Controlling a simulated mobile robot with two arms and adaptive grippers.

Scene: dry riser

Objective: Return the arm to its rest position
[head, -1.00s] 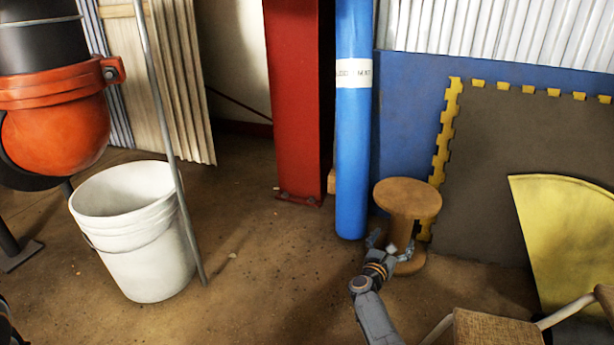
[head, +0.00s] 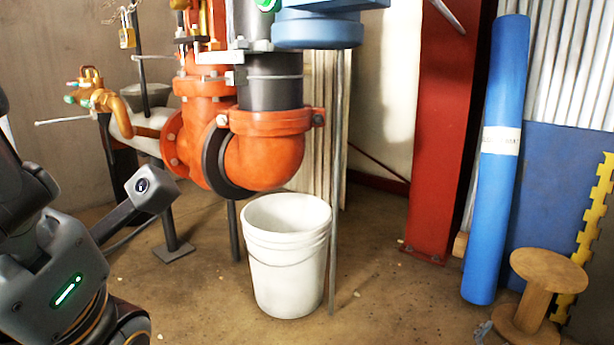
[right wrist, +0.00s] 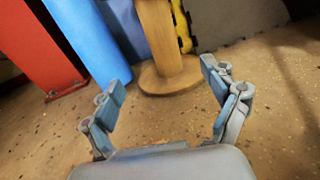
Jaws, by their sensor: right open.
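My right gripper (right wrist: 165,85) is open and empty in the right wrist view, its two fingers spread apart. A wooden spool (right wrist: 172,55) stands upright on the floor beyond the fingertips, with floor showing between. In the head view only a small grey piece of the right gripper (head: 483,330) shows at the bottom edge, left of the base of the spool (head: 535,305). The rest of the right arm is out of that frame. Dark links of my left arm fill the lower left of the head view; its gripper does not show.
A white bucket (head: 287,270) stands under orange pipework (head: 265,155), with a thin grey pole (head: 335,200) beside it. A red column (head: 440,130), a blue roll (head: 497,170) and a blue panel (head: 545,190) stand at the right. Floor before the column is clear.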

